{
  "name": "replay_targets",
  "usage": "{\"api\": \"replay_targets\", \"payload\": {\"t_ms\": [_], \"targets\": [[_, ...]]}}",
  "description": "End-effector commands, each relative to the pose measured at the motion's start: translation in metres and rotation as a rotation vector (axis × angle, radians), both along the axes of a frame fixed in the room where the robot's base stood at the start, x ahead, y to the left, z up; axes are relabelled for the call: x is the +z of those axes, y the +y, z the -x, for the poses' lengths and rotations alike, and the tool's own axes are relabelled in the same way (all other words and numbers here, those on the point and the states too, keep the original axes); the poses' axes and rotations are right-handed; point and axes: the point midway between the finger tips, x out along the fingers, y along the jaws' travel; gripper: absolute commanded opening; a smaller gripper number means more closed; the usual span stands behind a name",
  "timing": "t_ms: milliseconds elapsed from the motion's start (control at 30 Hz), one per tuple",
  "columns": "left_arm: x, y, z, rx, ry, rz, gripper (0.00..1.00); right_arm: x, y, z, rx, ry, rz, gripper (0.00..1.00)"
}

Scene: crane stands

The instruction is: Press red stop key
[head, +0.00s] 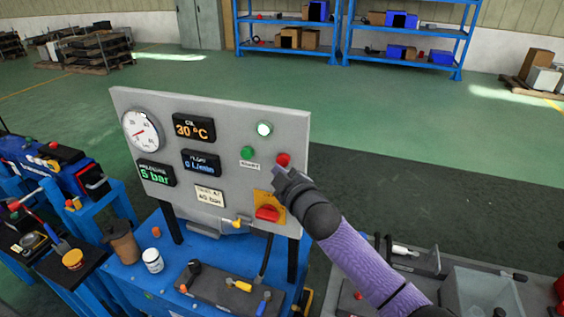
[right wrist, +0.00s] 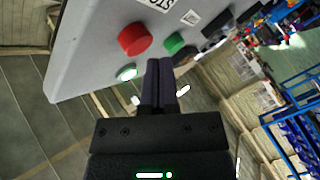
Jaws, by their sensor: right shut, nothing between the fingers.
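The red stop key (head: 283,159) is a round red button on the right side of a grey upright panel (head: 222,112). In the right wrist view the red stop key (right wrist: 135,38) stands out from the panel, up and left of my fingertips. My right gripper (head: 280,174) is shut and empty, just below the red key in the head view. In the right wrist view its fingers (right wrist: 160,66) appear apart from the key, though the exact gap is hard to judge. My left gripper is not in view.
A green button (head: 247,153) and a lit round lamp (head: 264,129) sit near the red key. A red rotary switch (head: 267,213) on a yellow plate is below. Gauge and displays fill the panel's left. A blue bench (head: 140,284) with jars and tools stands underneath.

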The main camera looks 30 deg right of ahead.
Motion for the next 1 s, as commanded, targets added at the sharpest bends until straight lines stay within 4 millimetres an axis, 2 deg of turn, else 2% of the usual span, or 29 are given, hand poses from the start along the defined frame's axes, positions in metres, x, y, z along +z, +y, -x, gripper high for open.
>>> {"api": "replay_targets", "payload": {"t_ms": [1000], "targets": [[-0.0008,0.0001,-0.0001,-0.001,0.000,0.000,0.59,0.0002,-0.0090,-0.0082,0.000,0.000,0.000,0.00]]}}
